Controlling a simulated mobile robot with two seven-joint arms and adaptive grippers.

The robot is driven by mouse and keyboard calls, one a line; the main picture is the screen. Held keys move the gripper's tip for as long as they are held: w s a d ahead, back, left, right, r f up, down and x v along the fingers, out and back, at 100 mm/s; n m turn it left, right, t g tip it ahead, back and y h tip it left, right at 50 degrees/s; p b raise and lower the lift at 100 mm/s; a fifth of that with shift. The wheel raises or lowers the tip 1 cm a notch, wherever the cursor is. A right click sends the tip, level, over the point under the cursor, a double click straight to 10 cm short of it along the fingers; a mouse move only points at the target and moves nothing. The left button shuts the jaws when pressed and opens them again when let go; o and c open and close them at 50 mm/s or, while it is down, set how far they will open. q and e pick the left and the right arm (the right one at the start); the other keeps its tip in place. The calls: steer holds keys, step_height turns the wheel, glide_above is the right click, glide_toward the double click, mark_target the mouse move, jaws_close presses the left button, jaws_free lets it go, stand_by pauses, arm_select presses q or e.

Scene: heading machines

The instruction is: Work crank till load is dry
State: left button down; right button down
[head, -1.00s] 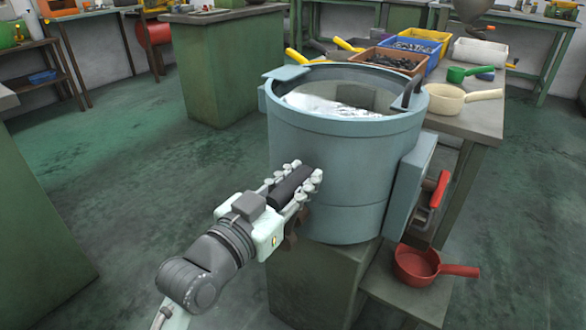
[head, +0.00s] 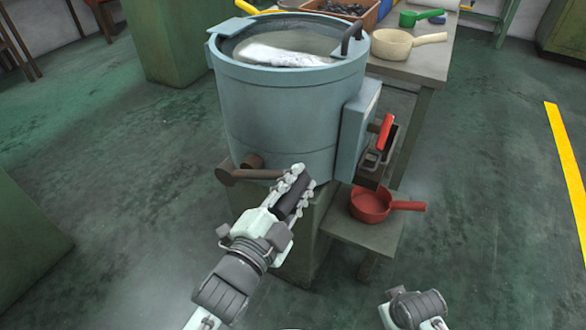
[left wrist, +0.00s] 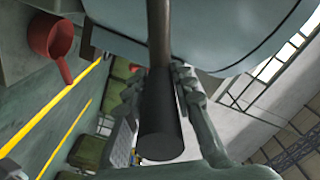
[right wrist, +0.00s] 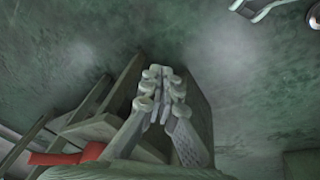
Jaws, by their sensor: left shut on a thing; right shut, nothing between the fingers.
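A blue-grey drum machine (head: 275,115) stands on a green pedestal, with pale, shiny contents (head: 280,52) showing inside its open top. A brown crank arm (head: 250,174) runs from a hub low on the drum's front to a black grip (head: 289,197). My left gripper (head: 300,183) is shut around that black grip, to the right of the hub. In the left wrist view the grip (left wrist: 160,125) sits between the fingers. My right gripper (right wrist: 162,82) is shut and empty over the floor; the head view shows only its wrist, at the bottom right.
A red lever (head: 385,132) is on the box at the drum's right side. A red pan (head: 370,204) sits on a low shelf beside the pedestal. A bench (head: 430,62) behind holds a cream pan (head: 392,43) and a green scoop (head: 412,18). The floor at right is clear.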

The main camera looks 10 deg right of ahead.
arm_select(q)
steer(key=shift+s+d+f+m, duration=0.2)
steer(key=shift+f+m, duration=0.2)
steer(key=shift+f, duration=0.15)
steer(key=shift+s+d+f+m, duration=0.1)
steer(key=shift+d+f+m, duration=0.05)
steer(key=shift+f+m, duration=0.3)
steer(key=shift+w, duration=0.1)
steer(key=c, duration=1.3)
jaws_free()
steer(key=shift+o, duration=0.2)
steer(key=shift+a, duration=0.1)
steer(key=v, duration=0.7)
steer(key=shift+s+a, duration=0.1)
steer(key=shift+s, duration=0.1)
